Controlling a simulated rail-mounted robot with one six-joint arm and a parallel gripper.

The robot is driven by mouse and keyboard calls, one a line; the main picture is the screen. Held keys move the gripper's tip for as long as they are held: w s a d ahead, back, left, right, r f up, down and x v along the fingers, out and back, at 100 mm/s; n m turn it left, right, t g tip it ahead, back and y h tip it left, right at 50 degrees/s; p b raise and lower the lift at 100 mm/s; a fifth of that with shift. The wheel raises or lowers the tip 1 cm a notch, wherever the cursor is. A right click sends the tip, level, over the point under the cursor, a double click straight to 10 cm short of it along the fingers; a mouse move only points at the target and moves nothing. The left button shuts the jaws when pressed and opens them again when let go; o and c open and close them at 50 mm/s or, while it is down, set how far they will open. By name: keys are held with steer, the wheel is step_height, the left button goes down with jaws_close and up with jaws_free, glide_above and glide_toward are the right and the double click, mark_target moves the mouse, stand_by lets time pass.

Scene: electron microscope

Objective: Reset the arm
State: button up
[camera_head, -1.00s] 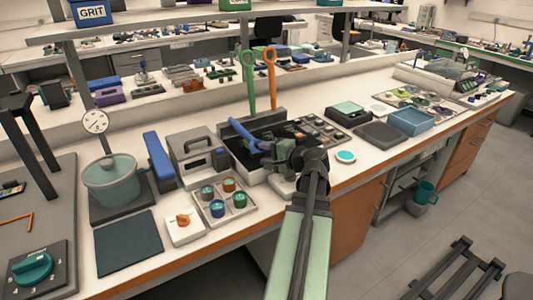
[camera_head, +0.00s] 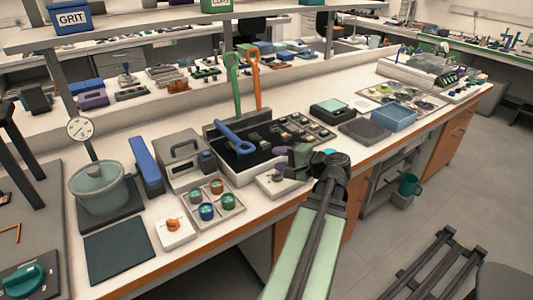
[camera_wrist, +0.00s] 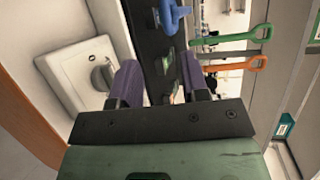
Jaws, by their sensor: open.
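My gripper (camera_wrist: 158,82) shows in the wrist view with its two purple-grey fingers apart and nothing between them. In the head view my gripper (camera_head: 289,165) is partly hidden by my own arm, above the front edge of the bench. A black tray (camera_head: 240,163) lies beyond it on the bench, with a blue-handled tool (camera_head: 236,137) resting in it. The blue tool also shows in the wrist view (camera_wrist: 172,17), beyond the fingertips. A white box with a grey knob (camera_wrist: 88,72) is left of the fingers in the wrist view.
A green-handled tool (camera_head: 233,85) and an orange-handled tool (camera_head: 255,80) stand upright behind the tray. The floor on the right has free room.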

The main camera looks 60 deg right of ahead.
steer(key=shift+s, duration=0.25)
steer(key=w+a+n+g+y+p, duration=0.1)
steer(key=w+a+n+g+p, duration=0.3)
steer(key=a, duration=0.6)
steer(key=w+a+n+g+y+p, duration=0.2)
steer(key=w+a+n+g+p, duration=0.2)
steer(key=w+a, duration=0.3)
steer(key=w+a+n+g+y+p, duration=0.1)
steer(key=w+a+n+g+p, duration=0.2)
steer(key=a, duration=1)
steer(key=shift+w+a+r+n+g+y+p, duration=0.25)
steer(key=shift+w+n, duration=0.2)
steer(key=shift+w, duration=0.45)
steer(key=shift+w+a+r+n+g+y+p, duration=0.15)
steer(key=shift+w+n+g, duration=0.25)
steer(key=shift+w, duration=0.45)
steer(key=s+a+r+n+g+h+p, duration=0.1)
steer(key=a+n, duration=0.5)
steer(key=a, duration=0.7)
steer(key=r+g+h+p, duration=0.1)
steer(key=g+h+p, duration=0.1)
steer(key=h+p, duration=0.1)
steer(key=shift+a+n+h, duration=0.2)
steer(key=shift+n+h, duration=0.15)
steer(key=shift+h, duration=0.05)
steer(key=shift+r, duration=0.1)
